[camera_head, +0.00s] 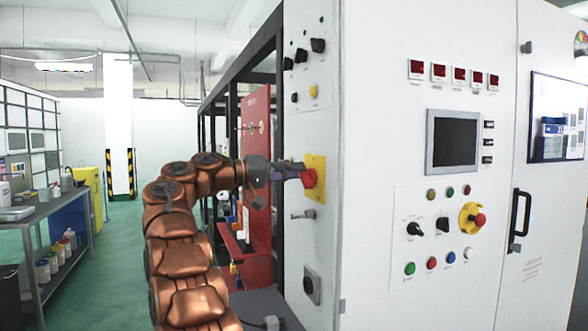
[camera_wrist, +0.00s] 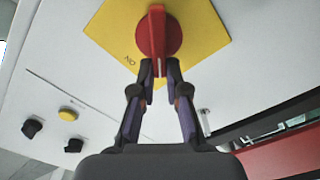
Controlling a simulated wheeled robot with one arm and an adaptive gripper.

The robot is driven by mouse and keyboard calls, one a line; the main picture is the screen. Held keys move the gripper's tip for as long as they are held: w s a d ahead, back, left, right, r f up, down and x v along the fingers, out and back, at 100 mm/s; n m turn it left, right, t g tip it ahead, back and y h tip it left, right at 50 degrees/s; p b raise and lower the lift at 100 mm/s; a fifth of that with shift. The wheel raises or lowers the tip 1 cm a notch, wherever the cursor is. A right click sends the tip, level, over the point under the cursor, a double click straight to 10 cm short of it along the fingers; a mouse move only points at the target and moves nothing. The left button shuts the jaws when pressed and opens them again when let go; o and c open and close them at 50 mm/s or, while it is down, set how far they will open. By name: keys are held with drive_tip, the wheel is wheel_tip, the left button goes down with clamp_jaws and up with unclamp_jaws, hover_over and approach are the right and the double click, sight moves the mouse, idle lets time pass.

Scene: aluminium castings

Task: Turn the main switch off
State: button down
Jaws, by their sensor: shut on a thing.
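The main switch (camera_head: 309,179) is a red rotary knob on a yellow square plate (camera_head: 318,165) on the narrow side face of the white cabinet. In the wrist view the red knob (camera_wrist: 158,34) sits on the yellow plate (camera_wrist: 205,20), and "ON" is printed beside its handle end. My gripper (camera_wrist: 160,68) has its two fingertips closed on the lower end of the knob's handle. In the head view my gripper (camera_head: 293,171) reaches the knob from the left.
Black knobs (camera_head: 318,45) and a yellow button (camera_head: 313,91) are above the switch. A metal handle (camera_head: 304,215) is just below it. The front panel holds a screen (camera_head: 454,142) and a red emergency button (camera_head: 479,220). A red panel (camera_head: 257,150) stands behind my arm.

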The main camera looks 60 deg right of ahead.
drive_tip(key=shift+d+n+p, duration=0.1)
drive_tip(key=shift+n+p, duration=0.3)
drive_tip(key=shift+n, duration=0.2)
drive_tip(key=shift+w+f+n, duration=0.15)
drive_tip(key=shift+f+n, duration=0.05)
drive_tip(key=shift+n, duration=0.1)
drive_tip(key=c, duration=1.2)
unclamp_jaws()
drive_tip(key=shift+v, duration=6)
